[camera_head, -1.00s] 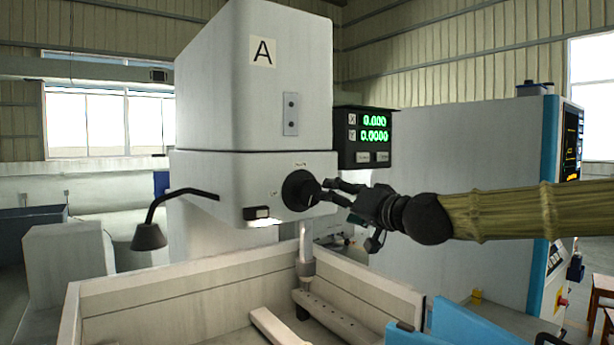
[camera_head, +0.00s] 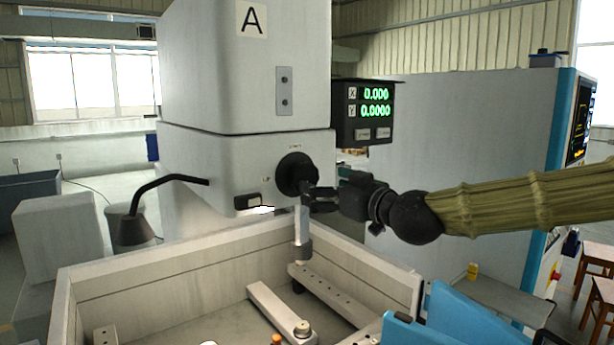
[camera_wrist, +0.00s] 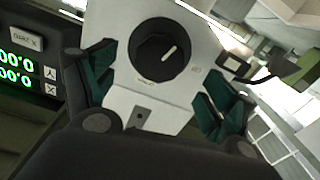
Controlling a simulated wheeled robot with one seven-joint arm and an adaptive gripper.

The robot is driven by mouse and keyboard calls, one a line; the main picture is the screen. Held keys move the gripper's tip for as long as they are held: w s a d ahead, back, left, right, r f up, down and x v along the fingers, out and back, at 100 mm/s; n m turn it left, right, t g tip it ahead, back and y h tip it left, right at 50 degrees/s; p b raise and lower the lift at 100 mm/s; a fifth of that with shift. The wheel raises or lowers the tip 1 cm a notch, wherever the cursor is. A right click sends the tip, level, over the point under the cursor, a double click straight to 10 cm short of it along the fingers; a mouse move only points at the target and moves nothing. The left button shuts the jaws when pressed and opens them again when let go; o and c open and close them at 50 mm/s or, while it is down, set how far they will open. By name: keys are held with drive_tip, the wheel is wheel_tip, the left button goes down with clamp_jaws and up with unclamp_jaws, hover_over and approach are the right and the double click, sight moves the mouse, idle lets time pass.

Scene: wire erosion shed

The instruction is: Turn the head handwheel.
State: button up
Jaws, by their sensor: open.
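The head handwheel (camera_head: 296,173) is a round black knob on the front of the white machine head (camera_head: 235,160). It also shows in the wrist view (camera_wrist: 157,58), with a pale pointer line on its face slanting up to the right. My gripper (camera_head: 318,198) is just right of and slightly below the knob in the head view. In the wrist view my gripper (camera_wrist: 158,85) is open, its green-padded fingers spread left and right of the knob with gaps on both sides. Nothing is held. Whether the fingertips reach the knob's depth is unclear.
A readout box (camera_head: 364,112) with green digits hangs right of the head. A lamp on a bent black arm (camera_head: 135,225) stands left. Below is an open work tank (camera_head: 175,263) with rails and a vertical nozzle (camera_head: 302,232). A grey and blue cabinet (camera_head: 475,190) stands right.

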sight(308, 180)
drive_tip(key=shift+p+x, duration=1.35)
drive_tip(key=shift+x, duration=2.25)
drive_tip(key=c, duration=1)
